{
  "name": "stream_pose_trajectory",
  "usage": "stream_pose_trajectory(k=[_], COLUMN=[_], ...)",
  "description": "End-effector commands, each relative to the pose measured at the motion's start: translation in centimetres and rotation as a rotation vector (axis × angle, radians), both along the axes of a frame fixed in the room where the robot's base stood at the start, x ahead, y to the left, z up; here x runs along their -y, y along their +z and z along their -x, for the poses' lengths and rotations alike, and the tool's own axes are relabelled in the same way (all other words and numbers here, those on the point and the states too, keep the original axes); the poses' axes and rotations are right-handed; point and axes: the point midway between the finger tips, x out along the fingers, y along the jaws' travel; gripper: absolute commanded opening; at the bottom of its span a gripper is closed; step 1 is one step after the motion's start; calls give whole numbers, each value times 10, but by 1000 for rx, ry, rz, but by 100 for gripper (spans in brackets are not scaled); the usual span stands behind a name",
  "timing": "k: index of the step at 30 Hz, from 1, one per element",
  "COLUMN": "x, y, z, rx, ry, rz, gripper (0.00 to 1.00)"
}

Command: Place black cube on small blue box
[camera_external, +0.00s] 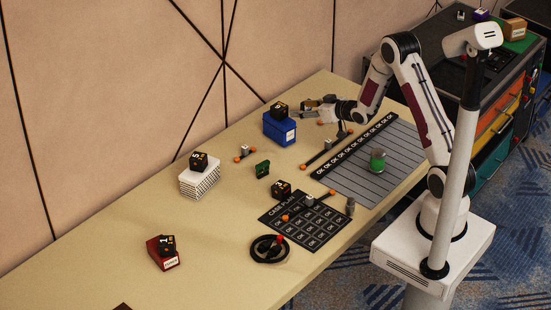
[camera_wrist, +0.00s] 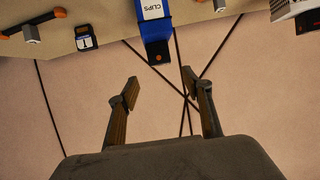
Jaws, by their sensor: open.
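The small blue box (camera_external: 280,130) stands near the table's back edge, with a white label on its side. A black cube (camera_external: 279,109) with orange and white marks rests on top of it. In the wrist view, which looks upside down, the blue box (camera_wrist: 152,10) shows its "CLIPS" label, and the dark cube (camera_wrist: 158,53) shows at its end. My gripper (camera_external: 308,107) is open and empty just right of the cube, apart from it. In the wrist view the spread fingers of my gripper (camera_wrist: 160,80) point towards the cube, which lies beyond their tips.
Other black cubes sit on a white box (camera_external: 199,182), on a red box (camera_external: 165,261) and by a black grid board (camera_external: 305,222). A green jar (camera_external: 377,161) stands on a grey striped mat (camera_external: 365,185). A cable coil (camera_external: 268,249) lies in front. The table's left front is mostly clear.

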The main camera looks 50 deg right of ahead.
Motion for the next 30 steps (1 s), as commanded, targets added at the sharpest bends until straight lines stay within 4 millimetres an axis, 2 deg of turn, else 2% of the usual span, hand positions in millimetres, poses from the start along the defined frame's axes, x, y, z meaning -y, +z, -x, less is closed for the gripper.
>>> stream_pose_trajectory(k=[11, 17, 23, 30], x=[0, -2, -6, -15], y=[0, 10, 34, 72], z=[0, 1, 9, 30], rx=[0, -11, -48, -113], ry=[0, -3, -19, -43], rz=[0, 10, 33, 64], gripper=[49, 49, 49, 49])
